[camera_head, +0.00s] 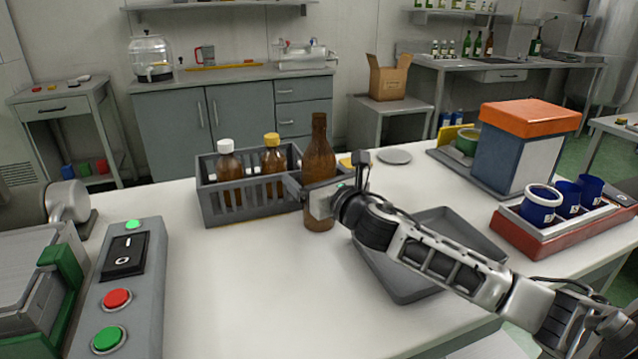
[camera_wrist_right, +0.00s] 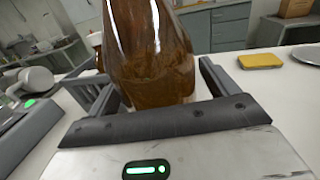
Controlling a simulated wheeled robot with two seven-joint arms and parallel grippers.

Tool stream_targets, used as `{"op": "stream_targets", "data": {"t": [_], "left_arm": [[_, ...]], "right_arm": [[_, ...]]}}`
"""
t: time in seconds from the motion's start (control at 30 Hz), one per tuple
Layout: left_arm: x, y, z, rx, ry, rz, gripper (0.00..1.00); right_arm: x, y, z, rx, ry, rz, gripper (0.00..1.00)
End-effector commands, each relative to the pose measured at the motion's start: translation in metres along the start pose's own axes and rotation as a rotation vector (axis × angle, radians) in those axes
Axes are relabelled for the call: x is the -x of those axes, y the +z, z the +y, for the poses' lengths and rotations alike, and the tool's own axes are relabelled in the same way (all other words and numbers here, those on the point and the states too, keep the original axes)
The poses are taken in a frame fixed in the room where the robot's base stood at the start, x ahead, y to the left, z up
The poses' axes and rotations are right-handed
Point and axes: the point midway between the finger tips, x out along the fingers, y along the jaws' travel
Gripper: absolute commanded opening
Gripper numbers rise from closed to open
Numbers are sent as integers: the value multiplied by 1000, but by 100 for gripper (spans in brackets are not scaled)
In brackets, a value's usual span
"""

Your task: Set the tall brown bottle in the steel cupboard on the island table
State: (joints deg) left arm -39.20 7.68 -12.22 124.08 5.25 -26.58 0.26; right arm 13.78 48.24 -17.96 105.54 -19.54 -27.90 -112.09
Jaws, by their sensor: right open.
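The tall brown bottle (camera_head: 319,150) stands upright on the white island table (camera_head: 250,270), just right of a grey slatted crate. My right gripper (camera_head: 326,187) is at the lower half of the bottle, its fingers open on either side of it. In the right wrist view the brown glass (camera_wrist_right: 150,50) fills the space between the spread fingers (camera_wrist_right: 155,80). The bottle's top is cut off there. Whether either finger touches the glass cannot be told. My left gripper is not in view. No open steel cupboard shows clearly.
The grey crate (camera_head: 250,207) holds a white-capped bottle (camera_head: 226,165) and a yellow-capped bottle (camera_head: 272,160). A grey tray (camera_head: 410,290) lies under my right forearm. A red tray (camera_head: 535,245) with blue cups stands right. A switch panel (camera_head: 125,285) is front left. The table's front middle is clear.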

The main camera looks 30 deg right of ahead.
Motion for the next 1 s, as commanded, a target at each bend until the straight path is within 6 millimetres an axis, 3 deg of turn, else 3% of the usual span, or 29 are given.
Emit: {"op": "stream_targets", "data": {"t": [0.27, 0.57, 1.0], "left_arm": [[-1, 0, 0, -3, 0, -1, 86], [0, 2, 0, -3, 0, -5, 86], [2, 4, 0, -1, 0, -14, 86]], "right_arm": [[-3, 0, 0, -1, 0, 0, 86], [-3, 4, 0, 0, 1, -7, 4], [-3, 7, 0, 1, 1, -8, 4]]}}
